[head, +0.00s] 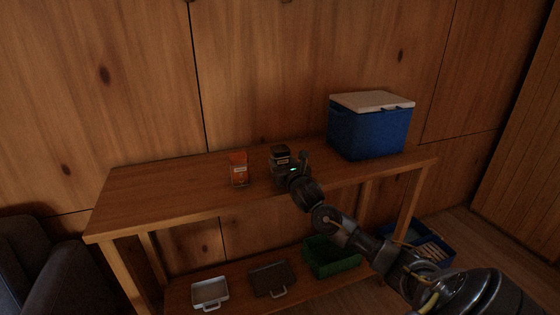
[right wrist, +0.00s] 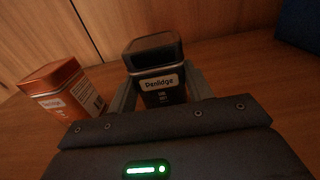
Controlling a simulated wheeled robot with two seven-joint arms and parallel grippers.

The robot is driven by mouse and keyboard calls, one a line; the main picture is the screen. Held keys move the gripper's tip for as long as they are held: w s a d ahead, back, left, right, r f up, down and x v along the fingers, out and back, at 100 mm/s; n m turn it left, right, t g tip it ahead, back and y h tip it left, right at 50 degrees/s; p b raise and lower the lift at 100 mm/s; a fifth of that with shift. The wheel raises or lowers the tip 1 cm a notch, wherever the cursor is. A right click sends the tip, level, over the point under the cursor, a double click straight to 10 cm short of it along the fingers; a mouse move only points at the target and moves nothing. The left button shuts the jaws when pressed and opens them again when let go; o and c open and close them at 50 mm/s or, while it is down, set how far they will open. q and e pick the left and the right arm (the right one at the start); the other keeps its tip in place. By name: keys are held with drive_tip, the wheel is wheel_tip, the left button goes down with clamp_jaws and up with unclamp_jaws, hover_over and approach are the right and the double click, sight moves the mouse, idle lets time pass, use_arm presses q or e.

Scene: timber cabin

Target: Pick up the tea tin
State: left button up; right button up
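A dark tin (right wrist: 158,74) with a pale label stands upright on the wooden table in the right wrist view; in the head view it is the dark tin (head: 280,153) near the table's middle. An orange-red tin (right wrist: 66,92) stands to its left, also seen in the head view (head: 239,168). My right gripper (head: 291,167) is at the dark tin, with one finger on each side of it in the wrist view (right wrist: 160,91). The fingers look open, with little room beside the tin. The tin's lower part is hidden by the gripper body. My left gripper is out of view.
A blue cooler (head: 368,130) with a white lid stands at the table's (head: 150,192) right end. The table's left part is bare. On the lower shelf are a light tray (head: 210,291), a dark tray (head: 270,279) and a green crate (head: 335,264). A dark chair is at far left.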

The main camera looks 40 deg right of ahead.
sight(283, 155)
drive_tip(key=c, duration=0.6)
drive_tip(key=shift+r, duration=0.15)
drive_tip(key=shift+r, duration=0.25)
wheel_tip(283, 155, up, 2)
drive_tip(key=shift+r, duration=0.1)
drive_tip(key=s+a+r, duration=0.1)
drive_tip(key=s+r, duration=0.2)
drive_tip(key=s, duration=0.1)
drive_tip(key=s+r, duration=0.3)
drive_tip(key=s, duration=0.2)
drive_tip(key=s+a+r, duration=0.1)
drive_tip(key=s+r, duration=0.3)
drive_tip(key=shift+s+a, duration=0.35)
drive_tip(key=shift+s, duration=0.05)
